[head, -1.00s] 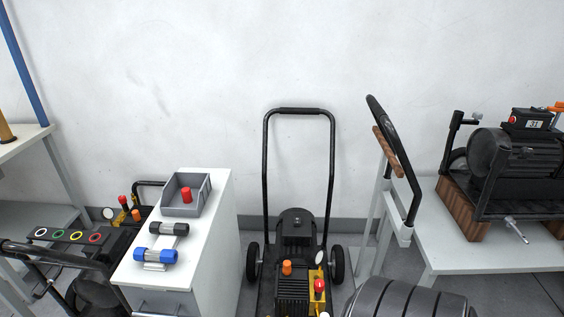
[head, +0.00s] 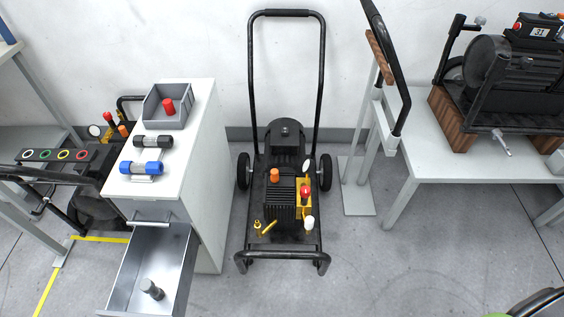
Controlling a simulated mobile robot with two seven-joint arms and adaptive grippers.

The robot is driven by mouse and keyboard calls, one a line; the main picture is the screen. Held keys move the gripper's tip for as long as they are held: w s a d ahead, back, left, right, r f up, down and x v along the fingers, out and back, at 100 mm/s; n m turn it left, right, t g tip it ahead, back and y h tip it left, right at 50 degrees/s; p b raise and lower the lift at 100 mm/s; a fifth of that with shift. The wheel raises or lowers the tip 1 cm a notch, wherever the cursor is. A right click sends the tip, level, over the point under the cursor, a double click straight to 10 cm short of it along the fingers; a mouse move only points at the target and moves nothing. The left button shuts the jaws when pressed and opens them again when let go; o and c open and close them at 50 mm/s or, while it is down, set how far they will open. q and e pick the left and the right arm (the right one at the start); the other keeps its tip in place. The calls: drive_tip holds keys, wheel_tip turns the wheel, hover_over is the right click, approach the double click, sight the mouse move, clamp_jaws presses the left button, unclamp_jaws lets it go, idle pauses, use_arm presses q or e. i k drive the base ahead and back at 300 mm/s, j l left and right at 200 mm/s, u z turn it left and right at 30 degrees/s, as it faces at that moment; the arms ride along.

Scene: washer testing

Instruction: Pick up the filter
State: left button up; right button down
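No part is labelled as the filter, and I cannot tell for certain which it is. A dark grey cylindrical part (head: 151,289) lies inside the open drawer (head: 183,265) of the white cabinet. On the cabinet top (head: 190,128), a black cylinder (head: 153,141) and a blue cylinder (head: 141,168) lie on their sides on a small stand. A grey bin (head: 181,120) behind them holds a red cylinder (head: 168,107). Neither of my grippers shows.
A pressure washer (head: 285,195) on a black wheeled frame stands right of the cabinet. A table (head: 425,165) at the right carries a machine on wooden blocks. Another washer (head: 85,185) stands left of the cabinet. Grey floor (head: 350,265) is open in front.

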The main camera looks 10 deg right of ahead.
sight(146, 286)
drive_tip(key=z, duration=0.4)
drive_tip(key=u, duration=1.65)
